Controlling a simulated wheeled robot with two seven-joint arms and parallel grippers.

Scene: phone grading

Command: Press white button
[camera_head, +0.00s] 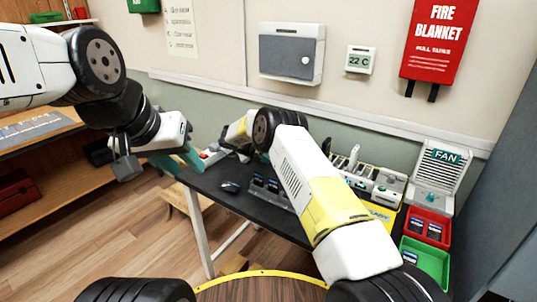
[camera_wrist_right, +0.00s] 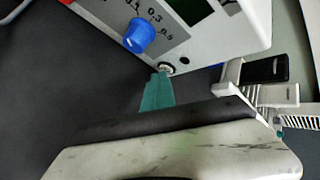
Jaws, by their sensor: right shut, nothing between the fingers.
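The white button (camera_wrist_right: 166,67) is a small round button on the lower edge of a white device (camera_wrist_right: 205,47) with a blue knob (camera_wrist_right: 140,35) and a dark display, in the right wrist view. My right gripper (camera_wrist_right: 158,84) is shut and empty, its teal fingertips right at the button. I cannot tell whether they touch it. In the head view my right arm reaches over the dark table and hides its own fingertips. My left gripper (camera_head: 186,158) is at the table's left edge, teal fingers partly seen; its opening is unclear.
The dark table (camera_head: 222,203) holds a small dark item (camera_head: 231,187) and a rack of phones (camera_head: 266,184). To the right stand a fan unit (camera_head: 441,170), a red tray (camera_head: 441,243) and a green tray (camera_head: 443,276). A thermostat (camera_head: 360,60) and a grey box (camera_head: 291,52) hang on the wall.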

